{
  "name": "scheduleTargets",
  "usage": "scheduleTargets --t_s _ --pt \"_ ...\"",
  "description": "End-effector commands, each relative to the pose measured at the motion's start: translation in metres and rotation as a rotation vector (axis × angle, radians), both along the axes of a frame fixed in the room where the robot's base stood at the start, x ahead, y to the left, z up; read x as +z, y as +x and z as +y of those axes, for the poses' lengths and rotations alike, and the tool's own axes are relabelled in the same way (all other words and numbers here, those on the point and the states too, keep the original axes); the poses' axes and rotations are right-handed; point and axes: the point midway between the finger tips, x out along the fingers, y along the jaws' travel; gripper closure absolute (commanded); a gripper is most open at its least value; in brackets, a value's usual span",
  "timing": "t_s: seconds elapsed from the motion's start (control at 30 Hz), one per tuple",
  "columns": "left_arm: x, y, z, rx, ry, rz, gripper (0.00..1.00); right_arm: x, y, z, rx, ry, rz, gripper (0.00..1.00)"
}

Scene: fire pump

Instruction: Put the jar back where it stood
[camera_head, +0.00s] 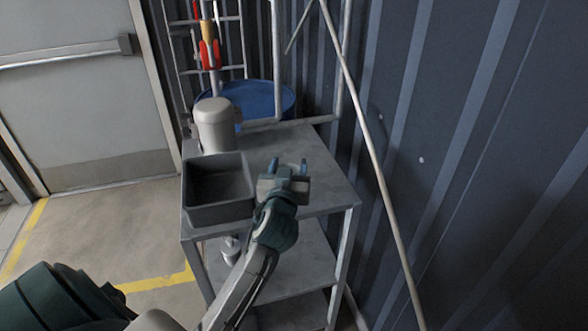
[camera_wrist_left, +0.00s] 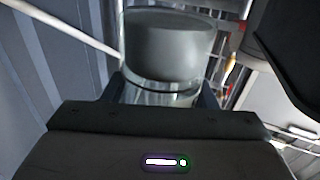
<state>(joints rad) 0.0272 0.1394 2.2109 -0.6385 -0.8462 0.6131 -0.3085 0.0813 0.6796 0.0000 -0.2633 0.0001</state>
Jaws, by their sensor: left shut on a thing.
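My left gripper (camera_head: 289,166) is over the right part of the cart's top shelf (camera_head: 328,180), right of the grey bin. The jar (camera_wrist_left: 166,48) is between its fingers in the left wrist view. The jar has a wide grey part and a clear, glassy band beside the gripper (camera_wrist_left: 163,95). In the head view the jar is mostly hidden by the gripper, so I cannot tell whether it touches the shelf. My right gripper is not in view.
The open grey bin (camera_head: 217,212) is close on the left. A grey lidded canister (camera_head: 214,127) stands behind it. A blue drum (camera_head: 262,97) is behind the cart. A slanted pole (camera_head: 372,150) and corrugated wall (camera_head: 470,150) are at the right. The shelf's back right is bare.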

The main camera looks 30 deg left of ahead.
Motion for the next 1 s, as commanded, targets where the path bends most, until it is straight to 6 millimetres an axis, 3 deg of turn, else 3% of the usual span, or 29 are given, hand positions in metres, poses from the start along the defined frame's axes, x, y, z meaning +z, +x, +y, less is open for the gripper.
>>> scheduleTargets --t_s 0.1,0.2,0.5,0.87,0.9,1.0 --pt "0.000 0.020 0.002 0.000 0.001 0.000 0.77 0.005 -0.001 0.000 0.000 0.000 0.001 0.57" --pt "-0.002 0.028 0.003 0.000 0.000 -0.001 0.77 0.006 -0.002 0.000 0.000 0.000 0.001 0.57" --pt "-0.036 0.029 0.003 -0.001 0.001 0.002 0.77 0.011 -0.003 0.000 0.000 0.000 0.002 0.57" --pt "-0.041 0.029 0.003 -0.001 0.001 0.000 0.77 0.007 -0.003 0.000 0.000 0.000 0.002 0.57" --pt "-0.042 0.029 0.003 -0.001 0.001 0.000 0.46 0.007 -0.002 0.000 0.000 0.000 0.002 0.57" --pt "-0.040 0.029 0.003 -0.001 0.001 0.000 0.27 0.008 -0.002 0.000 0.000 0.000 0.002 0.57"
